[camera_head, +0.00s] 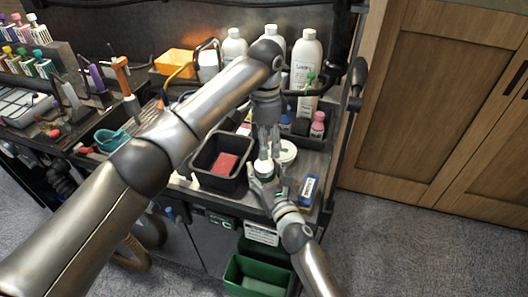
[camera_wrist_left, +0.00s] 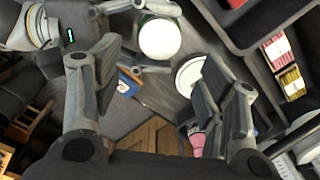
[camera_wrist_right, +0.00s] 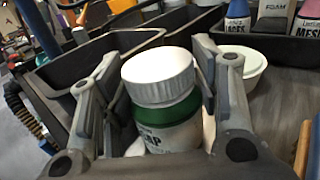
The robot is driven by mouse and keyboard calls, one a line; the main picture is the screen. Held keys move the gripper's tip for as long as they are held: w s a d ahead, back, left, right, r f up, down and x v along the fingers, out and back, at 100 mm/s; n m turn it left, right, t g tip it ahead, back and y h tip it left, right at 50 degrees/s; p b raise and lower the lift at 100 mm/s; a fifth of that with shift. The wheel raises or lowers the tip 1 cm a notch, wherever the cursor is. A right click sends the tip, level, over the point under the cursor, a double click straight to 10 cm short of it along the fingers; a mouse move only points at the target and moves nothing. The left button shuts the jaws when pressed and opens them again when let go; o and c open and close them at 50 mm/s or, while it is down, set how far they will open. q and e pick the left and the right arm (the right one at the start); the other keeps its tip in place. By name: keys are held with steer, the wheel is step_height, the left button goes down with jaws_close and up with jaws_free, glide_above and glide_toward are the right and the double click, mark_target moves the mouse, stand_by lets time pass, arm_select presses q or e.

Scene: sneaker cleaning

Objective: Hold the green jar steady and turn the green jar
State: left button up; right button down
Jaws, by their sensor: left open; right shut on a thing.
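The green jar (camera_wrist_right: 168,112) has a white ribbed lid (camera_wrist_right: 159,77) and a green band, and stands upright between the fingers of my right gripper (camera_wrist_right: 160,100), which is shut on its sides. In the head view the jar's white lid (camera_head: 264,167) shows at the right gripper (camera_head: 263,180). My left gripper (camera_head: 266,140) comes down from above the jar, open. In the left wrist view the lid (camera_wrist_left: 160,39) is ahead of the left gripper (camera_wrist_left: 158,105), near the top, not between its fingertips. Most of the jar's body is hidden there.
A black bin (camera_head: 204,159) with a red block stands left of the jar. A white round tub (camera_head: 287,152) is close on its right. A blue-and-white box (camera_head: 309,190) lies at the front right. White bottles (camera_head: 305,62) stand behind.

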mark_target(264, 165)
arm_select(q)
steer(key=shift+a+f+n, duration=0.1)
steer(key=shift+f+n, duration=0.05)
steer(key=shift+n, duration=0.95)
steer(key=shift+f, duration=0.25)
step_height(264, 165, down, 8)
steer(key=shift+r, duration=0.25)
steer(key=shift+c, duration=0.2)
steer(key=c, duration=1)
arm_select(e)
steer(key=shift+f, duration=0.1)
arm_select(q)
steer(key=o, duration=1.1)
